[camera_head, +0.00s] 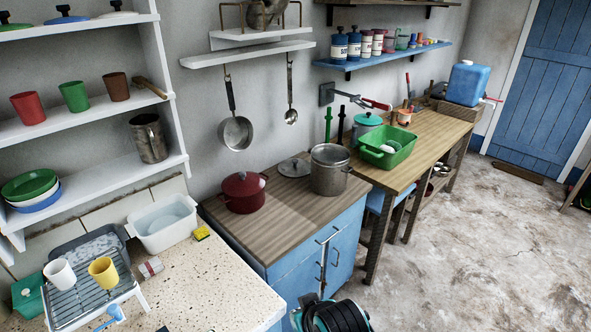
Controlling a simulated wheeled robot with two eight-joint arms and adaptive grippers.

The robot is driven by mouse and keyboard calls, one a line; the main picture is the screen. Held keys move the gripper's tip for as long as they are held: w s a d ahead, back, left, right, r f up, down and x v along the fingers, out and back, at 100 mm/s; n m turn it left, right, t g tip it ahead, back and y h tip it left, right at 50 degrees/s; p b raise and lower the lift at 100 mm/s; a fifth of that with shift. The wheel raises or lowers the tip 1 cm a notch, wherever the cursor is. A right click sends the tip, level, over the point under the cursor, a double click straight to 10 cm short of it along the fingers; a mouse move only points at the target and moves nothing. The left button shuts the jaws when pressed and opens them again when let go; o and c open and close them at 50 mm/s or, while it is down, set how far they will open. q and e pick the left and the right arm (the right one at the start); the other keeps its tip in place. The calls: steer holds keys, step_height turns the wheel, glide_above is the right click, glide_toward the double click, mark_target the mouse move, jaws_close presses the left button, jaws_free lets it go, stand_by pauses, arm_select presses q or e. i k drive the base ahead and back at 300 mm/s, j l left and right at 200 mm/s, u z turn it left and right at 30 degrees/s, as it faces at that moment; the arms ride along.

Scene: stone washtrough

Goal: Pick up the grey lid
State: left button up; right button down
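The grey lid (294,167) lies flat on the wooden top of the blue cabinet, near the wall. It is round and has a small knob. It sits between a dark red lidded pot (243,191) on its left and a tall grey metal pot (330,170) on its right. The grey pot stands very close to the lid's right edge; whether they touch is hard to tell. Neither of my grippers shows clearly in the head view.
The cabinet's wooden top (290,215) is clear in front of the lid. A pan (236,132) and a ladle (291,115) hang above. A black and teal round object (335,316) is cut off at the bottom edge. Open floor (470,250) lies right.

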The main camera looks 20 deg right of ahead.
mark_target(292, 167)
steer(key=l+u, duration=0.1)
steer(key=u, duration=0.4)
steer(key=i+l+u, duration=0.15)
steer(key=l+u, duration=0.2)
steer(key=l, duration=0.5)
steer(key=l+u, duration=0.4)
steer(key=l, duration=1.15)
steer(key=i+l, duration=0.15)
steer(key=l, duration=0.65)
